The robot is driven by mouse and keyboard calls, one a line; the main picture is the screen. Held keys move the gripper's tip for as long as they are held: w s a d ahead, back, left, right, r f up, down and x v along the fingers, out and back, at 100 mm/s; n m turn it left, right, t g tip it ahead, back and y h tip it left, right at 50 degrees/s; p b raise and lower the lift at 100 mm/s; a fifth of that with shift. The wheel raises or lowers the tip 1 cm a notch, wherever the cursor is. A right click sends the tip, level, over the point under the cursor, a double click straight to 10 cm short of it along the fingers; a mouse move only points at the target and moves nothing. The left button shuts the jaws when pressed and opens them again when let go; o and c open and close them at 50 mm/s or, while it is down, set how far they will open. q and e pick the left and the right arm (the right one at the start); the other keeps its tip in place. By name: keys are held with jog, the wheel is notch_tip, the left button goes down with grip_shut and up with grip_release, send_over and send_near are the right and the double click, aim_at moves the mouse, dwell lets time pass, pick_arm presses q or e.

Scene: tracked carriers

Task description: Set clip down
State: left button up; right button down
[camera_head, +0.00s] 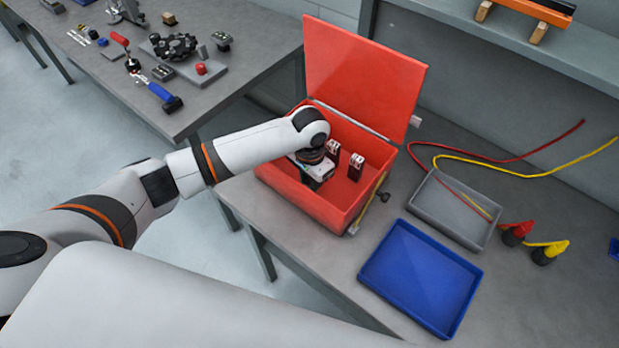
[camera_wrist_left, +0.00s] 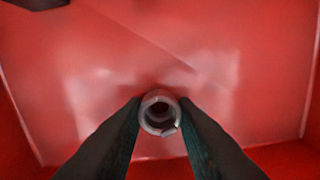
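The clip (camera_wrist_left: 147,112) is a small grey ring-shaped piece with a gap in its lower rim, seen in the left wrist view between my fingertips. My left gripper (camera_head: 316,171) reaches down into the open red box (camera_head: 300,196) in the head view. In the wrist view its two dark fingers (camera_wrist_left: 161,104) are against both sides of the clip. The red box floor lies beyond the clip; I cannot tell whether they touch. My right gripper is not in view.
Two small dark-and-silver blocks (camera_head: 355,166) stand in the box near the gripper. The raised red lid (camera_head: 360,75) is behind. A blue tray (camera_head: 420,280) and a grey tray (camera_head: 455,208) lie to the right, with red and yellow cables (camera_head: 470,156). Another table (camera_head: 235,85) holds tools.

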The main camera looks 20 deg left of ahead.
pick_arm(q)
jog(key=o, duration=0.4)
jog(key=shift+r, duration=0.1)
notch_tip(320, 180, up, 12)
jog(key=shift+r+b, duration=0.1)
jog(key=shift+b, duration=0.45)
